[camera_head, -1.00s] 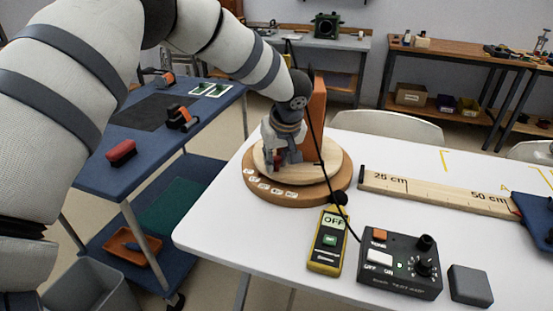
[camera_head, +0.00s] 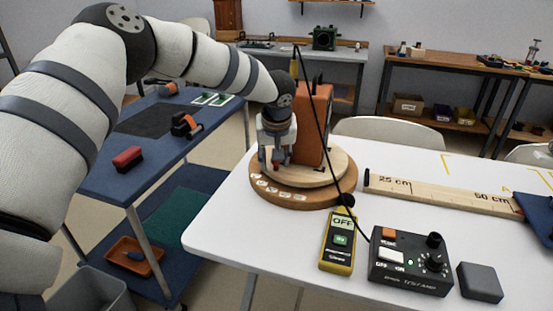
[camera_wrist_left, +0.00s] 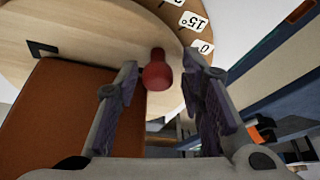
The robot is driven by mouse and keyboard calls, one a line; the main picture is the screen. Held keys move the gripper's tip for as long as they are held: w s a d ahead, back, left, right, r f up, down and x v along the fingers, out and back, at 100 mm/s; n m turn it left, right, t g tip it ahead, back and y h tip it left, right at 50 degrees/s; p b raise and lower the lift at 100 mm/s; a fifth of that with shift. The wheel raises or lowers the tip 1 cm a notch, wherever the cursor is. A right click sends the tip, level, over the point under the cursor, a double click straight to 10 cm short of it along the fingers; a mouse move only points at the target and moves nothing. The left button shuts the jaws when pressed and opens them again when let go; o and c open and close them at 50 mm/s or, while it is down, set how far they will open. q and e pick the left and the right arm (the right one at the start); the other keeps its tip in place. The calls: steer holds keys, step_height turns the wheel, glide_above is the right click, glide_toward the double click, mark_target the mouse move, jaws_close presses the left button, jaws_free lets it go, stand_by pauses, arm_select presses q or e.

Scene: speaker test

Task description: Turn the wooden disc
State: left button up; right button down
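The pale wooden disc (camera_head: 338,166) lies on a wider brown round base (camera_head: 300,198) with white number labels at the white table's left end. An orange speaker box (camera_head: 316,115) stands on the disc, partly hidden by my left gripper (camera_head: 275,165). In the left wrist view, the pale disc (camera_wrist_left: 90,22) carries a red knob (camera_wrist_left: 157,72) near its edge. Labels "0" and "15" show beside the disc edge. My right gripper is not in view.
A yellow meter (camera_head: 340,242) reading OFF and a black control box (camera_head: 411,262) stand in front of the disc. A wooden ruler (camera_head: 440,193) lies to the right. A black cable runs past the speaker. A blue cart (camera_head: 150,160) stands left of the table.

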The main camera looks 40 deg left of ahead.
arm_select(q)
steer(key=v, duration=1.2)
